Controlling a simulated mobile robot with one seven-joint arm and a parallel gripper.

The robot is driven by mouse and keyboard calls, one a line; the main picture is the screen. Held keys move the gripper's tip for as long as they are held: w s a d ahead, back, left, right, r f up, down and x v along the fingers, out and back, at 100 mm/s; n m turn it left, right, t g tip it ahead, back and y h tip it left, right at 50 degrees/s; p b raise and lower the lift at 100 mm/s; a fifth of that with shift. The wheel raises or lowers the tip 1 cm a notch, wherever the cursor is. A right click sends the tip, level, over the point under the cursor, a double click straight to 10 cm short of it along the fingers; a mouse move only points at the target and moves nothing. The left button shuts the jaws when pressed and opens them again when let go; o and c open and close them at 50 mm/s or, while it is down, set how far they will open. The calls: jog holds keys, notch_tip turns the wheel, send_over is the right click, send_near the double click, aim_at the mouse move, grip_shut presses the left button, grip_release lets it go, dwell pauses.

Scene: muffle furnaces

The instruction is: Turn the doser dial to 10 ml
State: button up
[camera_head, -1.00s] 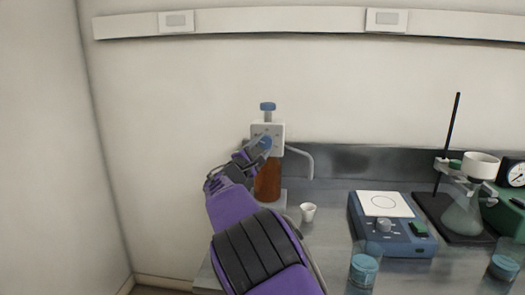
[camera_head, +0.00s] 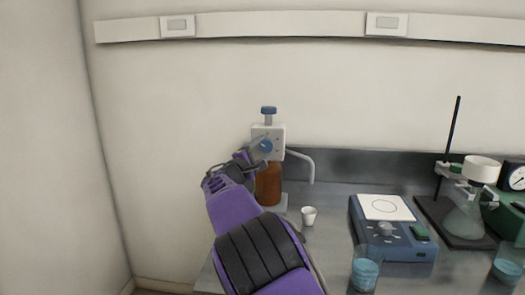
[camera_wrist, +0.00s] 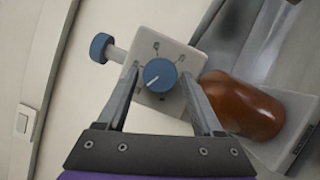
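The doser is a white block (camera_head: 279,132) with a blue top knob (camera_head: 268,110), on a brown bottle (camera_head: 268,186). Its round blue dial (camera_head: 265,146) faces me; the wrist view shows the dial (camera_wrist: 160,75) with a pale pointer line toward the lower left and small marks around it, too small to read. My gripper (camera_head: 253,150) is in front of the doser. In the wrist view its two fingers (camera_wrist: 161,88) are spread, one on each side of the dial, with visible gaps. The dial is not gripped.
A small white cup (camera_head: 309,215) stands below the doser's bent spout (camera_head: 303,158). To the right are a blue stirrer plate (camera_head: 392,240), a beaker of blue liquid (camera_head: 365,270) and a stand with a flask (camera_head: 464,215).

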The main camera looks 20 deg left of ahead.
jog(key=shift+o, duration=0.8)
jog(key=shift+s, duration=0.1)
jog(key=s+a+f, duration=0.2)
jog(key=s, duration=1.5)
jog(key=shift+a, duration=0.2)
jog(key=shift+f, duration=0.1)
